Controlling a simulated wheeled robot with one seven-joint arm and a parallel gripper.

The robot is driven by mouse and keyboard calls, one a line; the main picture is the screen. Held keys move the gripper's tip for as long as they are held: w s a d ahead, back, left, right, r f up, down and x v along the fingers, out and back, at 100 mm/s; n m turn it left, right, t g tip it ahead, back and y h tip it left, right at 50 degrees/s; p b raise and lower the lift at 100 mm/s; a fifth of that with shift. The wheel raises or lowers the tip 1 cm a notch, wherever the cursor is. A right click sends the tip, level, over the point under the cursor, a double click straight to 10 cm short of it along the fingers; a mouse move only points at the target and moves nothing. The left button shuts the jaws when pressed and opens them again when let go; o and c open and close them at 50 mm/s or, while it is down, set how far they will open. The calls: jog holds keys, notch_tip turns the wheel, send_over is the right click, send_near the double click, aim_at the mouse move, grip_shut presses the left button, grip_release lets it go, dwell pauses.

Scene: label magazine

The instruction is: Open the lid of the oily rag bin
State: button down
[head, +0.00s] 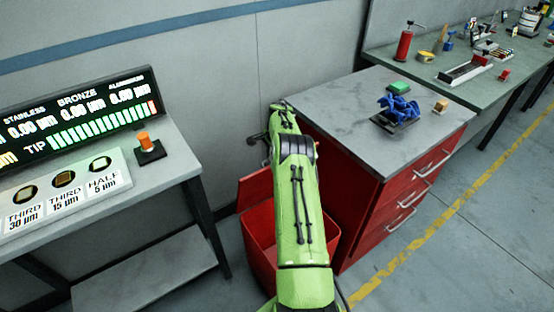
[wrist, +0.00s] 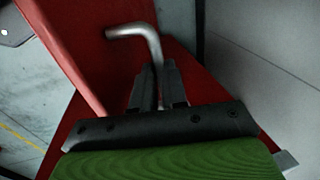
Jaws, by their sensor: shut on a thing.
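The oily rag bin (head: 258,238) is a red box on the floor between the left bench and the red drawer cabinet, partly hidden behind my green arm. Its red lid (head: 256,187) is raised and tilted at the back, and the bin's inside shows below it. In the wrist view, my gripper (wrist: 158,75) is shut on a bent metal handle (wrist: 140,30) in front of red surfaces (wrist: 75,35) of the lid. In the head view the fingers are mostly hidden; only dark parts show beside the arm near the wall.
A red drawer cabinet (head: 350,180) with a grey top stands close to the right of the bin. The bench at left bears a display (head: 80,118) and an orange button (head: 145,139). The grey wall (head: 210,90) is close behind. Open floor (head: 480,230) lies at right.

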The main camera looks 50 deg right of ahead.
jog(key=shift+w+a+f, duration=0.25)
jog(key=shift+w+f, duration=0.05)
jog(key=shift+w, duration=0.05)
jog(key=c, duration=1.5)
grip_release()
jog(key=shift+f, duration=0.1)
jog(key=shift+c, duration=0.2)
jog(key=o, duration=0.4)
jog(key=shift+w+d, duration=0.15)
jog(key=shift+d+r, duration=0.1)
jog(key=shift+r, duration=0.2)
jog(key=p+v, duration=0.2)
jog(key=v, duration=1.3)
jog(key=shift+r+p, duration=0.25)
jog(key=shift+p, duration=0.1)
jog(key=shift+c, duration=0.4)
